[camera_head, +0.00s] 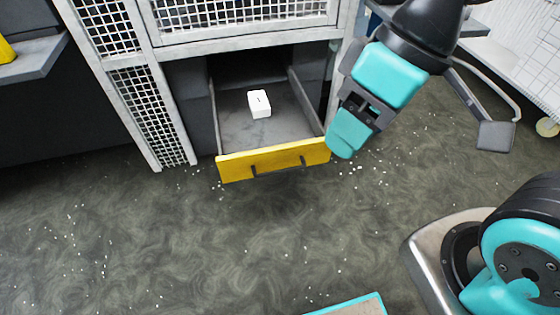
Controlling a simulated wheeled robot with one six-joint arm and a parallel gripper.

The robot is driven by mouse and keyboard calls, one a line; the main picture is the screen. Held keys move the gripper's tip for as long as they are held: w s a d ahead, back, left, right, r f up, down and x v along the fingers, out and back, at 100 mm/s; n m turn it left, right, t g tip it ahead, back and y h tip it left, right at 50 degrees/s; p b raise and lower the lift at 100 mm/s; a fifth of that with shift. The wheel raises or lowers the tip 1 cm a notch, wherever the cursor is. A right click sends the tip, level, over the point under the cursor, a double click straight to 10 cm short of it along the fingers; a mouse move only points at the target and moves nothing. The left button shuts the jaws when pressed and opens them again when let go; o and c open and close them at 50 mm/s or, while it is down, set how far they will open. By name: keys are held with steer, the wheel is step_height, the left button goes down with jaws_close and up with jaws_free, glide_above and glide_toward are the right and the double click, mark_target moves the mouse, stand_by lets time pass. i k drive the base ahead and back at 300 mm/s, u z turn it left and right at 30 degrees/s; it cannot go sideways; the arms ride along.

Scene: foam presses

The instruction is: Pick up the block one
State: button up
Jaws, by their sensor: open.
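Block one (259,104) is a small white block with a dark mark on its top. It lies on the grey floor of an open drawer (238,137) with a yellow front, toward the back half. My gripper (352,118), grey with teal parts, hangs to the right of the drawer, beside the right end of its yellow front. It is open and apart from the block, with nothing seen in it. Its fingertips are hard to make out from this angle.
The yellow drawer front (274,161) has a dark handle, and side walls flank the block. A white mesh-panelled frame (240,40) stands above the drawer. A grey paddle on a bar (495,135) is at right. The speckled floor before the drawer is clear.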

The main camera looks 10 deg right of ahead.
mark_target(260, 107)
steer(key=z, duration=0.6)
steer(key=i, duration=1.65)
steer(key=u, duration=0.85)
steer(key=i, duration=0.35)
steer(key=u, duration=0.35)
